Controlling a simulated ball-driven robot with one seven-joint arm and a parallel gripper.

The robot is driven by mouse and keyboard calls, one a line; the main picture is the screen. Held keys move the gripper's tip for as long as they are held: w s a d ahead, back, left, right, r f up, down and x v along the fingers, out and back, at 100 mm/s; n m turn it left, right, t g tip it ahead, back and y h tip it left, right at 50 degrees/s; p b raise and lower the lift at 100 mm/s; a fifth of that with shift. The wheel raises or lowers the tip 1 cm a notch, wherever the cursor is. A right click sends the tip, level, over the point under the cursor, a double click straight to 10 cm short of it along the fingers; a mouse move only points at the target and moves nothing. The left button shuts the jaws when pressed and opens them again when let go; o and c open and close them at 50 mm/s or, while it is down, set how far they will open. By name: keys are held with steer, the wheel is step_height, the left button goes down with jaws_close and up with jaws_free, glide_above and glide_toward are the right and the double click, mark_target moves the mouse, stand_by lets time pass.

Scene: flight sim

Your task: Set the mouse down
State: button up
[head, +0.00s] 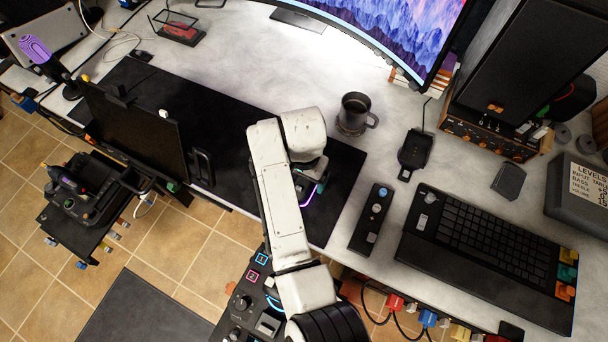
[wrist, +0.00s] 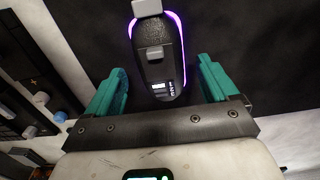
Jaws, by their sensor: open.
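The mouse (wrist: 165,72) is black with a glowing purple rim, a grey wheel and a small lit display. In the wrist view it lies over the dark desk mat, just ahead of and between my gripper's teal fingers. My gripper (wrist: 160,82) is open, with a dark gap visible between each finger and the mouse. In the head view my white arm reaches over the black desk mat (head: 228,130).
A dark mug (head: 355,113) stands behind and right of the mat. A small control strip (head: 371,218) and a black keyboard (head: 480,250) lie to the right. A dark upright panel (head: 135,130) stands at the left front edge. The mat's middle left is clear.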

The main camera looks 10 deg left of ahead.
mark_target(304, 180)
step_height(304, 180, up, 12)
steer(key=shift+b, duration=0.4)
steer(key=d+f, duration=0.3)
steer(key=d, duration=0.9)
steer(key=s+d+f, duration=0.2)
steer(key=s+d, duration=0.2)
steer(key=d, duration=0.2)
steer(key=s+d+f+n+h, duration=0.1)
steer(key=s+d+f, duration=0.1)
steer(key=s+d, duration=0.3)
steer(key=s+d+f+n+t, duration=0.1)
steer(key=s+d, duration=0.3)
steer(key=d, duration=0.4)
steer(key=shift+s+f+h, duration=0.25)
steer(key=shift+f+h, duration=0.05)
steer(key=shift+f, duration=0.1)
steer(key=shift+n+y, duration=0.6)
steer(key=shift+n, duration=0.1)
steer(key=s, duration=1)
steer(key=shift+s+d+f, duration=0.1)
steer(key=shift+s+f, duration=0.15)
steer(key=shift+f, duration=0.15)
steer(key=shift+s, duration=0.4)
